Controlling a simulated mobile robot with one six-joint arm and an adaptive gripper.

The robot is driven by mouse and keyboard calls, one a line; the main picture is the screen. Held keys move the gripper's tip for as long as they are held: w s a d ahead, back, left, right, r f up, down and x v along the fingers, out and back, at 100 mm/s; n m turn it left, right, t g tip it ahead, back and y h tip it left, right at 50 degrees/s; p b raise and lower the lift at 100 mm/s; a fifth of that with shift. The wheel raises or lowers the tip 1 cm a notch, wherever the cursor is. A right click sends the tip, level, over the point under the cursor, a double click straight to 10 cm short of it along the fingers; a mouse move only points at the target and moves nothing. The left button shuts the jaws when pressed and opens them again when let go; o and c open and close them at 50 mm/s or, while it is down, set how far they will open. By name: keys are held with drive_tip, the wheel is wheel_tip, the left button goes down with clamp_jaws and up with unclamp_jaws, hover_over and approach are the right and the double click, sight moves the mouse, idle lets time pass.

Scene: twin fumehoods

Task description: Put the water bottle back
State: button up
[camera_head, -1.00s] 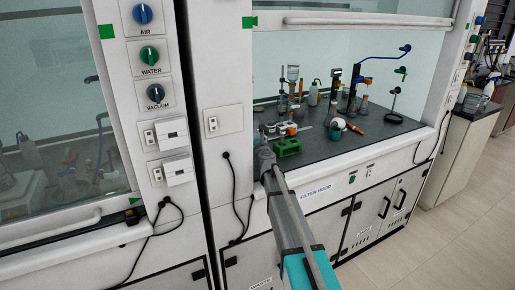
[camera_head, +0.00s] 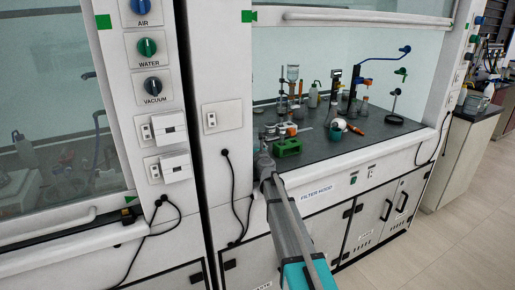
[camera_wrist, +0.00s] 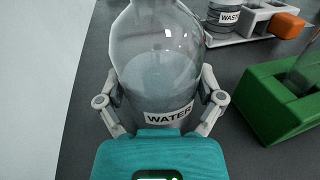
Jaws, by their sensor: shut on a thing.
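The water bottle, clear glass with a white "WATER" label (camera_wrist: 168,112), fills the middle of the wrist view. It is upright and looks partly filled with clear liquid; its top is cut off. My gripper (camera_wrist: 160,104) has one finger on each side of the bottle's lower body and is shut on it. In the head view my gripper (camera_head: 264,160) is at the front left of the right hood's worktop, left of the green rack. The bottle is hard to make out there. I cannot tell whether its base touches the worktop.
The green rack (camera_head: 288,147) stands close on the right and shows in the wrist view (camera_wrist: 275,100). A white rack with a "WASTE" bottle (camera_wrist: 228,17) and an orange block (camera_wrist: 287,24) lie beyond. Glassware and stands fill the worktop's middle. A white wall (camera_wrist: 40,60) is on the left.

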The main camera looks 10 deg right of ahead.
drive_tip(key=shift+f, duration=0.15)
drive_tip(key=o, duration=1)
drive_tip(key=shift+o, duration=0.2)
drive_tip(key=shift+r, duration=0.25)
drive_tip(key=s, duration=1.2)
drive_tip(key=shift+d, duration=0.25)
